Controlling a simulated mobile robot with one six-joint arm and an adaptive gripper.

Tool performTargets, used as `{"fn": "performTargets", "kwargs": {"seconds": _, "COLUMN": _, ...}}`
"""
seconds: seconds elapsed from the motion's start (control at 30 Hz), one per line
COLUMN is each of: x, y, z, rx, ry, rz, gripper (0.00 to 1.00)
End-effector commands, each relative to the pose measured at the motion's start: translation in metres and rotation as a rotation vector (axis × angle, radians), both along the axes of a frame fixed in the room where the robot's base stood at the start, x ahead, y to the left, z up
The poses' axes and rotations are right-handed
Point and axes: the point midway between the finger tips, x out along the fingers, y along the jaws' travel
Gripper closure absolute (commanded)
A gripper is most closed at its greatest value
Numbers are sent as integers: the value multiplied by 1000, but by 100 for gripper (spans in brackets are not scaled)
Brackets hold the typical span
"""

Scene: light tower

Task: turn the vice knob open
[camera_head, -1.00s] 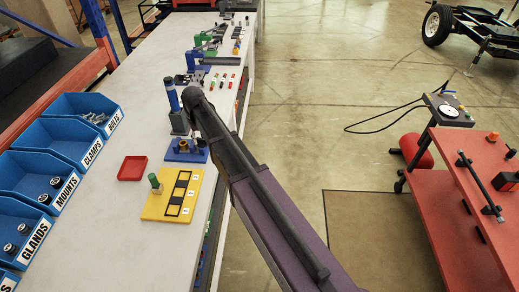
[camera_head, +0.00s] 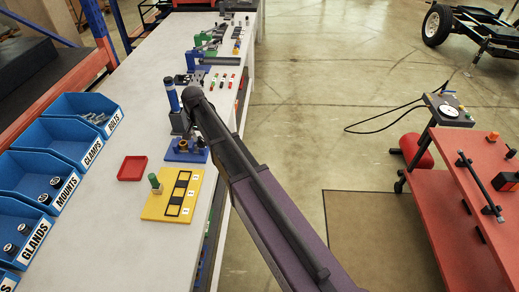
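My arm reaches from the lower right over the bench, its dark elbow end near the blue-and-grey post. My gripper (camera_head: 198,143) seems to be the small dark shape low beside the arm, at the blue fixture. Its fingers are too small and too covered to read. The blue fixture (camera_head: 172,156) stands near the bench's right edge and holds a brass-coloured round part (camera_head: 183,146). It may be the vice, but I cannot pick out its knob; my arm and gripper cover its right side. I cannot tell whether my gripper touches it.
A yellow board (camera_head: 153,207) with a green peg and a red tray (camera_head: 132,168) lie in front. The blue-and-grey post (camera_head: 172,98) stands just behind the fixture. Blue bins (camera_head: 65,142) line the left. More fixtures (camera_head: 197,58) stand farther back. Bare floor lies right of the bench.

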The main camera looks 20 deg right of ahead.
Motion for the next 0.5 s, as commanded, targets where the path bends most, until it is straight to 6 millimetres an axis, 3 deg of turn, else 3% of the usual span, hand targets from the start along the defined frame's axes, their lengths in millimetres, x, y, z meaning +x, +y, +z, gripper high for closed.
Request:
{"fn": "performTargets", "kwargs": {"seconds": 0.27, "x": 0, "y": 0, "z": 0, "rx": 0, "ry": 0, "rz": -185, "gripper": 46}}
{"fn": "performTargets", "kwargs": {"seconds": 0.5, "x": 0, "y": 0, "z": 26, "rx": 0, "ry": 0, "rz": -180, "gripper": 46}}
